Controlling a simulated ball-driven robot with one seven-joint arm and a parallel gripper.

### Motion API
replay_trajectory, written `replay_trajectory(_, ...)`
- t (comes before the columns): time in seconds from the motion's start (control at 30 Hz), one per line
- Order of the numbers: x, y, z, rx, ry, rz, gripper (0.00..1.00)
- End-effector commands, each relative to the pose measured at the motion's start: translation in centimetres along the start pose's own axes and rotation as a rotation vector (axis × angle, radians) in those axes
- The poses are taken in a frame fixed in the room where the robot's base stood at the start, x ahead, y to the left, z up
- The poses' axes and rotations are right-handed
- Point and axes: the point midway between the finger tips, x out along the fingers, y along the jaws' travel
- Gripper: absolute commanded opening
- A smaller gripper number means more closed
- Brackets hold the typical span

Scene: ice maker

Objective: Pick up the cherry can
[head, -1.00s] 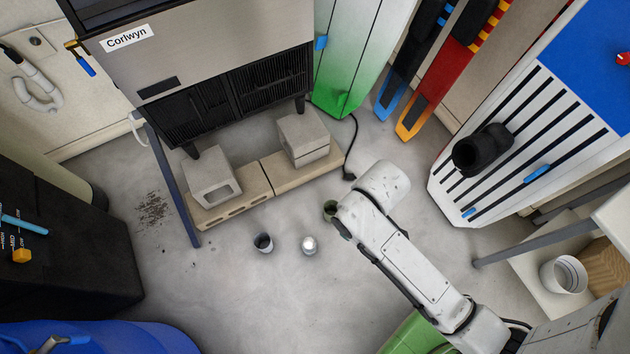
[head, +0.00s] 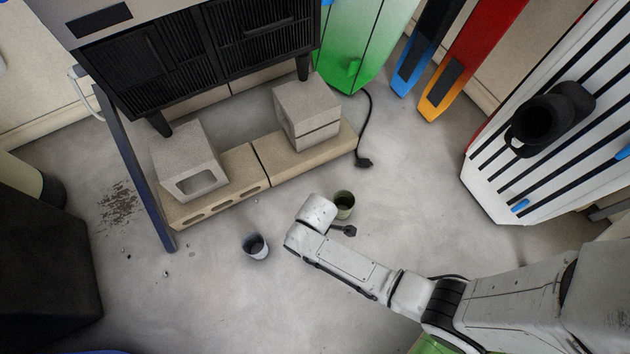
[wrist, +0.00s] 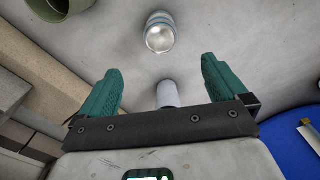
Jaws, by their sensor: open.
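A short silvery can or cup (wrist: 160,33) stands on the floor just beyond my fingertips in the wrist view. No label is readable, so I cannot tell whether it is the cherry can. My arm hides it in the head view. My gripper (wrist: 160,67) has its two green fingers spread wide, with nothing held between them. Beyond the palm edge, a pale grey cup (wrist: 168,93) shows partly; it also stands on the floor in the head view (head: 256,246). A green container (head: 344,205) stands right of my arm's end and shows at the wrist view's upper left (wrist: 62,8).
Concrete blocks (head: 306,115) on a low slab (head: 240,170) support the dark-grilled machine (head: 190,60). A blue-grey post (head: 135,165) leans at left. A black cable plug (head: 365,162) lies right of the slab. The floor at front left is largely clear.

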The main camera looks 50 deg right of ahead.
Motion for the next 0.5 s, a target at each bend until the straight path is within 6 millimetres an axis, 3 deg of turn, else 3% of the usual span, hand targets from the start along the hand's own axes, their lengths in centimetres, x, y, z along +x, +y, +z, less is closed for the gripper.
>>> replay_trajectory(0.03, 2.5, 0.0, -0.2, -0.023, -0.003, -0.001, 0.99)
replay_trajectory(0.1, 3.8, -0.1, -0.4, -0.047, -0.005, -0.002, 0.99)
replay_trajectory(0.5, 9.1, -0.2, -0.5, -0.08, -0.008, -0.003, 0.99)
